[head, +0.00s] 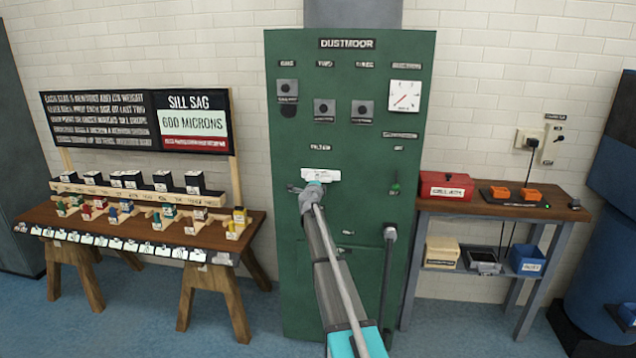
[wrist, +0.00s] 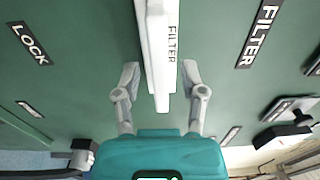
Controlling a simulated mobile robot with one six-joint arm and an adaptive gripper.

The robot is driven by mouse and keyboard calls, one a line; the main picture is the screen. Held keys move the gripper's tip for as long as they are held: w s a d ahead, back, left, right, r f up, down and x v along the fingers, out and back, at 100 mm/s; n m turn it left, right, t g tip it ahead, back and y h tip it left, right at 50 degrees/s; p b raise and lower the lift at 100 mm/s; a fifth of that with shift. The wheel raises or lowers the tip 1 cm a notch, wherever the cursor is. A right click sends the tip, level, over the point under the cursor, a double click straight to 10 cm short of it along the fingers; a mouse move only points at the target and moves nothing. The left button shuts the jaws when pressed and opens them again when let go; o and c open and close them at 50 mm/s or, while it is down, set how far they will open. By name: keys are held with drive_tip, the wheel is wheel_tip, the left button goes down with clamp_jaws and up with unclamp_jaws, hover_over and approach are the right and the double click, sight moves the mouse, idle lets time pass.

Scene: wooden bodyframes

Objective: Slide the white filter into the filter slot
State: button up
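The white filter (head: 322,175) is at the green cabinet (head: 345,225), under the FILTER label, in the head view. In the wrist view the filter (wrist: 157,45) is a long white piece marked FILTER, running from the top edge down between my fingers. My gripper (head: 309,190) is right at it in the head view. In the wrist view my gripper (wrist: 159,72) is open, one finger on each side of the filter, with a narrow gap on both sides. The slot opening is hidden, and I cannot tell how deep the filter sits.
A wooden bench (head: 150,228) with blocks and samples stands left of the cabinet. A workbench (head: 500,206) with a red box (head: 446,187) and orange items stands on the right. A black hose (head: 388,275) hangs down the cabinet front, right of my arm.

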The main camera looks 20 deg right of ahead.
drive_tip(key=shift+s, duration=0.15)
drive_tip(key=v, duration=0.7)
idle(0.5)
drive_tip(key=shift+a, duration=0.15)
idle(0.9)
